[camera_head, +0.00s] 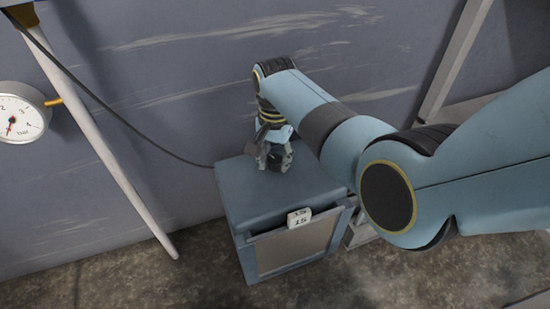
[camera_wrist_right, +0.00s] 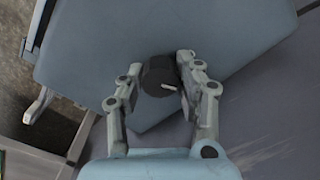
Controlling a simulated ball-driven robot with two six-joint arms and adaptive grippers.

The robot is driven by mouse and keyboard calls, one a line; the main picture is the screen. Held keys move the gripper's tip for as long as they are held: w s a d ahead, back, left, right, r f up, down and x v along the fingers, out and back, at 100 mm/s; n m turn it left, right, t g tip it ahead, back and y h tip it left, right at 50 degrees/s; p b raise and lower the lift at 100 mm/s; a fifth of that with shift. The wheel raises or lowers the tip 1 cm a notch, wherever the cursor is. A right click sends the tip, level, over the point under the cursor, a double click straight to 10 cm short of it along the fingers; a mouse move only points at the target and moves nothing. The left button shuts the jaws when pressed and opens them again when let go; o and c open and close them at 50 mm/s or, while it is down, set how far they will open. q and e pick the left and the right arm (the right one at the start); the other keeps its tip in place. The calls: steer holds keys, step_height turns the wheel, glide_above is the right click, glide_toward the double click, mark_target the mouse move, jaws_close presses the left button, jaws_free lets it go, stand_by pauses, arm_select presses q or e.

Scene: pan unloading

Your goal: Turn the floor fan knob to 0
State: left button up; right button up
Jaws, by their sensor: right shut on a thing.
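The floor fan (camera_head: 262,200) is a blue-grey box with a grille on its front, standing on the floor by the wall. Its dark round knob (camera_wrist_right: 158,79) is on the top face, with a short white pointer mark pointing right and slightly down in the wrist view. My right gripper (camera_head: 274,160) reaches down onto the fan top and is shut on the knob, with one finger on each side in the wrist view (camera_wrist_right: 160,72). In the head view the fingers largely hide the knob. No scale around the knob is readable. My left gripper is not in view.
A small white tag (camera_head: 299,217) with print sits at the fan's top front edge. A dark cable runs from the fan to the upper left. A pale pole (camera_head: 115,165) leans at left, near a round gauge (camera_head: 21,112). The floor in front is clear.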

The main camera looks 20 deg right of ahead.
steer(key=shift+r+n, duration=0.1)
steer(key=shift+n, duration=0.2)
steer(key=shift+r+n+p, duration=0.1)
steer(key=shift+n+p, duration=0.4)
steer(key=shift+p, duration=0.25)
steer(key=shift+n+p, duration=0.8)
steer(key=shift+n, duration=0.4)
steer(key=shift+n+p, duration=0.5)
steer(key=shift+n, duration=0.7)
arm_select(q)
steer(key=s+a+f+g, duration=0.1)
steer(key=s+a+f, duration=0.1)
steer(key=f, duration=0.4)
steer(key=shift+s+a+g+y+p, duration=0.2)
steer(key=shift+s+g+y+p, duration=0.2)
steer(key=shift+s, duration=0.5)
arm_select(e)
steer(key=shift+f+n, duration=0.2)
steer(key=shift+n, duration=1.1)
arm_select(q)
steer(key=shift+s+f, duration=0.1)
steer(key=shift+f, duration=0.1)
arm_select(e)
steer(key=o, duration=1.1)
steer(key=shift+o, duration=0.2)
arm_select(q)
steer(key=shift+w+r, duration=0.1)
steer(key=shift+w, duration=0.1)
